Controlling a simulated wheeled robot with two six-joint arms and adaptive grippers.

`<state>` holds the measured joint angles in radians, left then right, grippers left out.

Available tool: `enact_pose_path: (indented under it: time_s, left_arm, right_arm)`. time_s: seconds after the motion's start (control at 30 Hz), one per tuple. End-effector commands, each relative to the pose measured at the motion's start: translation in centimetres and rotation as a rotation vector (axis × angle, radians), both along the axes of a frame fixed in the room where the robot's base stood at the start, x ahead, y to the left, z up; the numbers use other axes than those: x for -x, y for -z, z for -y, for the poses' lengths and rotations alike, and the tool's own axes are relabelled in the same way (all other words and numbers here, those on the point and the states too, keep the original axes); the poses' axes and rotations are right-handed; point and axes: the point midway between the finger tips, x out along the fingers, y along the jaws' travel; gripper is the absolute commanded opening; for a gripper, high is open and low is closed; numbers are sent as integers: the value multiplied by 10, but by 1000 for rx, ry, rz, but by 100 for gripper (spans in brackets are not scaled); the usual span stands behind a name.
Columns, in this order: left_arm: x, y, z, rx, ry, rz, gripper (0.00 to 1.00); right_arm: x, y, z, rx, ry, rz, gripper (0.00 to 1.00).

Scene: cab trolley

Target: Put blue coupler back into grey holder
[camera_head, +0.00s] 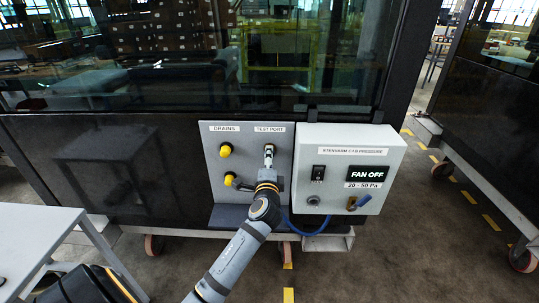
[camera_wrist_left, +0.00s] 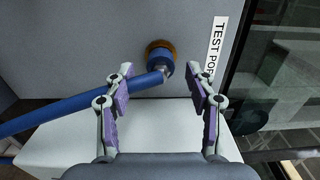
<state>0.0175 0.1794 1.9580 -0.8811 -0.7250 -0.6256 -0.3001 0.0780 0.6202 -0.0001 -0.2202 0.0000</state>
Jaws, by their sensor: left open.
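The blue coupler (camera_wrist_left: 160,54) is on the brass-coloured test port on the grey panel, with its blue hose (camera_wrist_left: 85,107) running to the left in the wrist view. My left gripper (camera_wrist_left: 160,74) is open, its two fingers on either side of the coupler and hose end; I cannot tell whether they touch. In the head view my left gripper (camera_head: 268,152) is in front of the panel below the TEST PORT label and hides the coupler. A round grey fitting (camera_head: 316,201) on the white box's front may be the grey holder. My right gripper is not in view.
The white pressure box (camera_head: 385,145) reads FAN OFF and stands right of the grey panel (camera_head: 223,135). Yellow drain caps (camera_head: 226,150) are left of my gripper. A white table (camera_head: 35,235) is at left.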

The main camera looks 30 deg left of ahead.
Motion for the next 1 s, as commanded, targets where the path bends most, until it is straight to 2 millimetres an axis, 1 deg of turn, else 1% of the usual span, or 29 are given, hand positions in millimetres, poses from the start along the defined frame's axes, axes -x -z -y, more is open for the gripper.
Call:
enact_pose_path:
  time_s: [0.1,0.3,1.0]
  left_arm:
    - [-11,0,-7,-1,0,0,56]
    - [-19,0,-12,-1,0,1,56]
    - [-20,-1,-12,0,0,0,56]
  right_arm:
    - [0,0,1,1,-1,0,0]
    - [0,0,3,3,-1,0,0]
    - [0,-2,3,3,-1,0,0]
